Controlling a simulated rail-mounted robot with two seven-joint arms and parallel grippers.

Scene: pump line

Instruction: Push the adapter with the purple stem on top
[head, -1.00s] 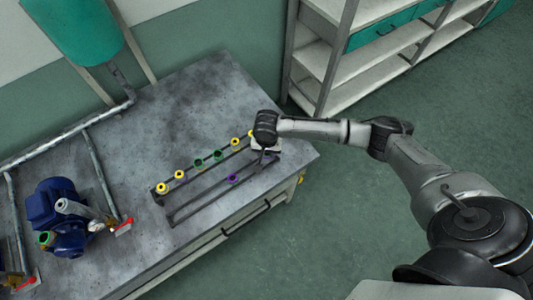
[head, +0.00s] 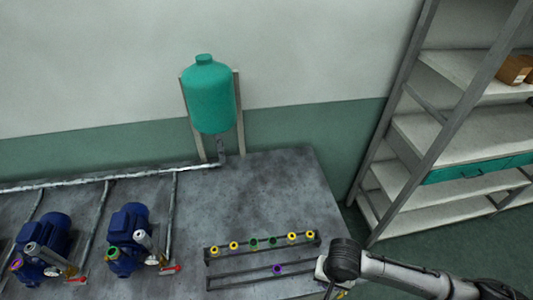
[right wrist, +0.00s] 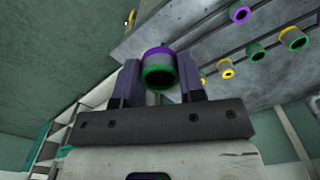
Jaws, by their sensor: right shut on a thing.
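My right gripper (right wrist: 158,78) is shut on an adapter (right wrist: 159,72) with a green ring at the near end and a purple band at the far end. In the head view the right gripper (head: 330,288) is beside the right end of the rack, and the held adapter cannot be made out. A purple-ringed adapter (head: 278,269) sits on the front bar of the rack. Blue pumps stand at the left: one has a green-ringed port (head: 112,254), the other a purple-ringed port (head: 17,265). My left gripper is not in view.
The rack's back bar (head: 222,249) holds several yellow and green adapters. Red-handled valves (head: 170,268) sit by the pumps. A teal tank (head: 209,95) stands behind the grey bench (head: 280,190). Shelves (head: 460,130) stand at the right. The bench behind the rack is clear.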

